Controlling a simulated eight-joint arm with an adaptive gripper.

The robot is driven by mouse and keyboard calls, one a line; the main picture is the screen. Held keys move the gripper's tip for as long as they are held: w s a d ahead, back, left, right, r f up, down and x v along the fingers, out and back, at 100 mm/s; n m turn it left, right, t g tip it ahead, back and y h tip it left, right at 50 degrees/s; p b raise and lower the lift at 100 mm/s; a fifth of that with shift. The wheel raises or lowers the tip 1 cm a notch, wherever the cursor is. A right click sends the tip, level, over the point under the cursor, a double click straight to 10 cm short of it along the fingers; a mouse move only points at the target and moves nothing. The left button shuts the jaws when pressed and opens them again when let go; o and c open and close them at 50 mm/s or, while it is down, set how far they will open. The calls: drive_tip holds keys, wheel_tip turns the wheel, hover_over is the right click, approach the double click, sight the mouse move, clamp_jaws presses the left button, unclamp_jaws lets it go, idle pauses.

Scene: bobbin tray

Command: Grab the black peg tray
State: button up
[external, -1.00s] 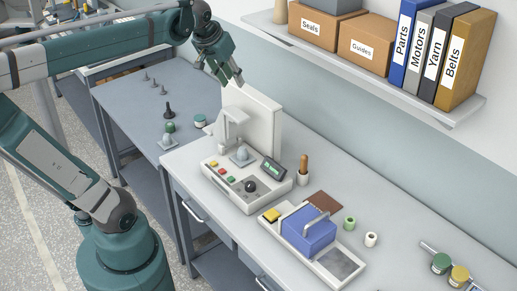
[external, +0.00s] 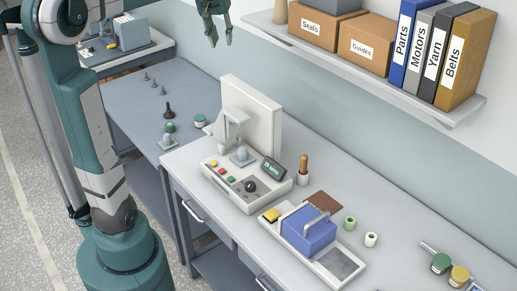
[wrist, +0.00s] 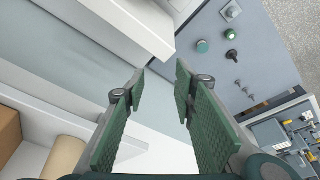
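I cannot make out a clearly black tray in either view. A small black peg (external: 169,111) stands upright on the grey-blue side table (external: 125,95); it also shows in the wrist view (wrist: 232,54). My gripper (external: 221,39) is raised in the air near the wall, left of the shelf, well above the benches. In the wrist view its green-padded fingers (wrist: 160,90) are apart with nothing between them.
A white machine (external: 240,180) with a tall back panel stands on the white bench. Beside it is a tray with a blue box (external: 308,230). A wall shelf (external: 420,95) holds cartons and binders. Several grey pegs (external: 153,84) and a green bobbin (external: 169,127) stand on the side table.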

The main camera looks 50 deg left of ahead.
drive_tip(key=w+a+f+n+g, duration=0.1)
drive_tip(key=w+a+n, duration=0.1)
drive_tip(key=a, duration=1)
drive_tip(key=n+g+h, duration=0.2)
drive_tip(key=n, duration=0.3)
hover_over(182, 115)
wheel_tip(182, 115, down, 12)
drive_tip(key=r, duration=0.1)
drive_tip(key=f, duration=2)
drive_tip(key=a+f, duration=0.1)
drive_tip(key=f, duration=1)
drive_tip(key=shift+w+f, duration=0.1)
drive_tip(key=shift+w, duration=0.1)
drive_tip(key=shift+f, duration=0.1)
drive_tip(key=shift+f, duration=0.1)
drive_tip(key=shift+f, duration=1.2)
